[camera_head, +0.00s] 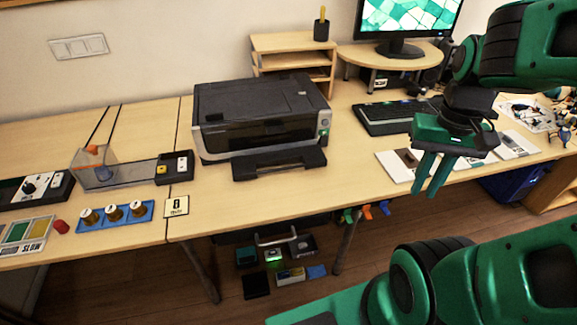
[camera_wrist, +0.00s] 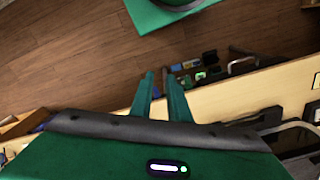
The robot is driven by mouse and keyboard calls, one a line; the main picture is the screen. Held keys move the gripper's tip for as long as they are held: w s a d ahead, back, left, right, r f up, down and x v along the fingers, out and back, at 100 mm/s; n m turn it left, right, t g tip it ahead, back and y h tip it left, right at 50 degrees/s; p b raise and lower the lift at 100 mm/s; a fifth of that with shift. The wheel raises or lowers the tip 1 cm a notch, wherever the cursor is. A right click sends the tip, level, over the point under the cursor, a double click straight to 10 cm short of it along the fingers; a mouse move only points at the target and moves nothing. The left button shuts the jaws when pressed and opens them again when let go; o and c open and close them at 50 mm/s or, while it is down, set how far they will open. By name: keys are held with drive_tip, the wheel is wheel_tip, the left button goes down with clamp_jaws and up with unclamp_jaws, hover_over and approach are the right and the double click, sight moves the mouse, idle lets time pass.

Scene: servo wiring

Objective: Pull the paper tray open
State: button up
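The black and grey printer (camera_head: 258,118) stands on the desk left of centre in the head view. Its dark paper tray (camera_head: 280,163) is a low, flat piece sticking out a little at the printer's front base. My green gripper (camera_head: 430,176) hangs well to the right of the printer, fingers pointing down near the desk's front edge. A narrow gap shows between the two fingers, with nothing held. In the wrist view the gripper (camera_wrist: 160,78) also shows its fingers apart, over the desk edge and floor. I cannot make out the tray there.
White cards (camera_head: 400,165) lie on the desk behind my gripper, and a keyboard (camera_head: 392,116) sits between printer and gripper. The desk between paper tray and gripper is mostly clear.

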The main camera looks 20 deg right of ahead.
drive_tip(key=shift+s+r, duration=0.1)
drive_tip(key=shift+r, duration=0.2)
clamp_jaws()
drive_tip(key=w+f+n+t+h, duration=0.1)
drive_tip(key=w+n, duration=0.1)
drive_tip(key=w, duration=0.8)
drive_tip(key=w+a+f+n+t, duration=0.2)
drive_tip(key=w+a+f, duration=0.2)
drive_tip(key=w+a, duration=0.6)
drive_tip(key=w+a+f+n+t, duration=0.1)
drive_tip(key=w+a+f, duration=0.3)
drive_tip(key=w+a, duration=0.5)
drive_tip(key=shift+y, duration=0.3)
drive_tip(key=w+f, duration=0.1)
drive_tip(key=f, duration=0.2)
drive_tip(key=w+d+f, duration=0.1)
drive_tip(key=w+f, duration=0.1)
drive_tip(key=f, duration=0.1)
drive_tip(key=w+d+f, duration=0.1)
drive_tip(key=w+f, duration=0.1)
drive_tip(key=f, duration=0.1)
drive_tip(key=shift+w+d, duration=0.2)
drive_tip(key=shift+d, duration=0.05)
drive_tip(key=shift+s, duration=0.15)
